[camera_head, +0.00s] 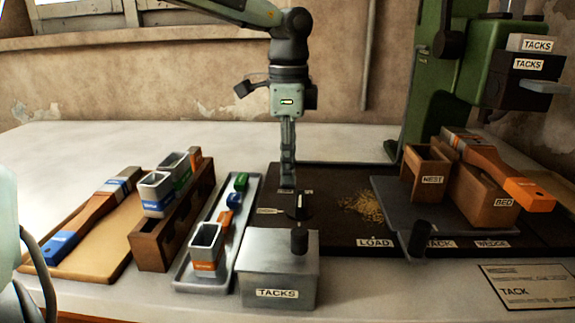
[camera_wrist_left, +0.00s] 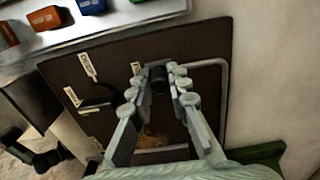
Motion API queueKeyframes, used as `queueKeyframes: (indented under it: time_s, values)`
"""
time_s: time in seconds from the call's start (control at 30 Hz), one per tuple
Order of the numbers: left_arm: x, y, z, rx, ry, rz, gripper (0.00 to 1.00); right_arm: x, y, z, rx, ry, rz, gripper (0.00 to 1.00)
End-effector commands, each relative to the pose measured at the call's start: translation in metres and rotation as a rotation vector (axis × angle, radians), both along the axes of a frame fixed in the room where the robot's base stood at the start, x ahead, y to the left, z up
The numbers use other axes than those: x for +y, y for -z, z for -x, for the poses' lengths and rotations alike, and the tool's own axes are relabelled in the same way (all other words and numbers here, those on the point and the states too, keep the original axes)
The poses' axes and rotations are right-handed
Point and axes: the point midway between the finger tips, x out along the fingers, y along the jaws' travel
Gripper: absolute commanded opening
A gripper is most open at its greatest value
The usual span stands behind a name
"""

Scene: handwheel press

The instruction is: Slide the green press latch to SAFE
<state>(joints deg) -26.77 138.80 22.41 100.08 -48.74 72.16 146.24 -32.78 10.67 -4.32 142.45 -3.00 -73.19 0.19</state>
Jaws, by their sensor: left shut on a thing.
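My left gripper (camera_head: 288,180) points straight down at the back left of the dark base board (camera_head: 335,218). In the left wrist view its fingers (camera_wrist_left: 159,82) are closed around a small black knob (camera_wrist_left: 158,80). The head view hides this knob behind the fingers. Whether the knob is the latch I cannot tell. Just in front stands a black lever (camera_head: 299,206) with small labels around it, too small to read; it also shows in the wrist view (camera_wrist_left: 97,103). The green press (camera_head: 425,100) stands at the right. My right gripper is not in view.
A grey block labelled TACKS (camera_head: 278,272) with a black knob stands in front. A metal tray (camera_head: 190,281) with coloured blocks lies to the left, beside a brown rack (camera_head: 150,250). The NEST (camera_head: 428,180) and BED (camera_head: 490,195) blocks stand right. Open table lies behind the board.

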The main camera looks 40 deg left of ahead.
Motion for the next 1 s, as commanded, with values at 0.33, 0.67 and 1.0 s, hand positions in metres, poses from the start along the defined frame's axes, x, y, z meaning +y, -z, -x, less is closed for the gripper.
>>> queueKeyframes:
  time_s: [0.33, 0.67, 1.0]
  values:
    - [-0.012, 0.001, -0.008, -0.001, 0.001, -0.001, 0.00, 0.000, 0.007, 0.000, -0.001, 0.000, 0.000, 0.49]
    - [-0.023, 0.000, -0.014, -0.001, 0.001, -0.001, 0.00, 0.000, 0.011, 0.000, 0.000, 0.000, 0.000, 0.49]
    - [-0.025, 0.000, -0.015, -0.001, 0.001, 0.001, 0.00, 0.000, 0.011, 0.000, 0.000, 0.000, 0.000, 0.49]
